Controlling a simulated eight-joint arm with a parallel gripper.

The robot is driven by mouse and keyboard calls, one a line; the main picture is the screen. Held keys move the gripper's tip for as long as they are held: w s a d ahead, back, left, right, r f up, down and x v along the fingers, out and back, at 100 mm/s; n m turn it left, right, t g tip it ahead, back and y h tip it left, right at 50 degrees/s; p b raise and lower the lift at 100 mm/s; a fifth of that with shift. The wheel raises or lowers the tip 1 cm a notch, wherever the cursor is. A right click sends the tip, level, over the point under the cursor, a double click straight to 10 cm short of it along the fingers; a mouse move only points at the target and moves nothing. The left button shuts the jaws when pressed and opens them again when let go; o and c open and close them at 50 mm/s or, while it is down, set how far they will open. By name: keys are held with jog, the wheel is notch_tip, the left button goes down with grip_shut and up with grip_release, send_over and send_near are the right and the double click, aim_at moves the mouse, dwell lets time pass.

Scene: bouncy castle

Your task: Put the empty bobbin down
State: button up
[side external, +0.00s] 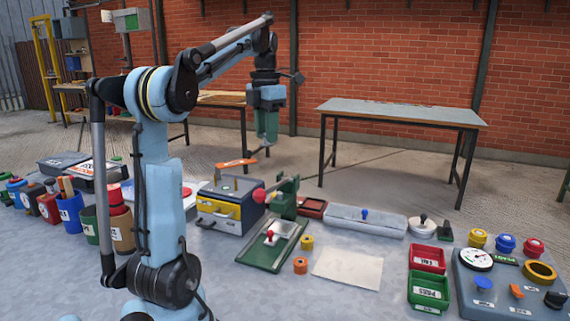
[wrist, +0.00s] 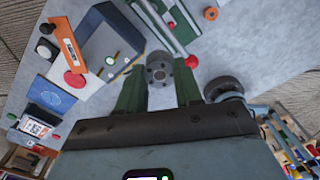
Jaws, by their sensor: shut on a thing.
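My gripper (side external: 267,138) hangs high above the back of the bench, fingers pointing down. In the wrist view its two green fingers (wrist: 160,88) are closed on a small dark grey, round flanged piece with holes in its face, which I take to be the empty bobbin (wrist: 160,68). It is clear of any surface. In the side view the bobbin cannot be made out between the fingers. A yellow spool (side external: 307,242) and an orange spool (side external: 300,266) stand on the bench beside the green fixture (side external: 262,258).
A blue-grey drawer box (side external: 215,208) stands below my gripper, with an orange-handled tool (side external: 238,163) on top. A paper sheet (side external: 348,268) lies flat at front centre. Red (side external: 428,259) and green (side external: 429,291) labelled bins and a control panel (side external: 510,285) fill the right.

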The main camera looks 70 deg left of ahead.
jog(key=shift+r, duration=0.1)
dwell(0.3)
jog(key=w+d+f+m, duration=0.5)
jog(key=w+d+f, duration=0.4)
jog(key=d, duration=0.4)
jog(key=d+f+m, duration=0.4)
jog(key=d+f, duration=0.4)
jog(key=d, duration=0.5)
send_over(330, 261)
notch_tip(330, 261, down, 6)
jog(key=shift+s+f, duration=0.1)
jog(key=shift+f, duration=2.25)
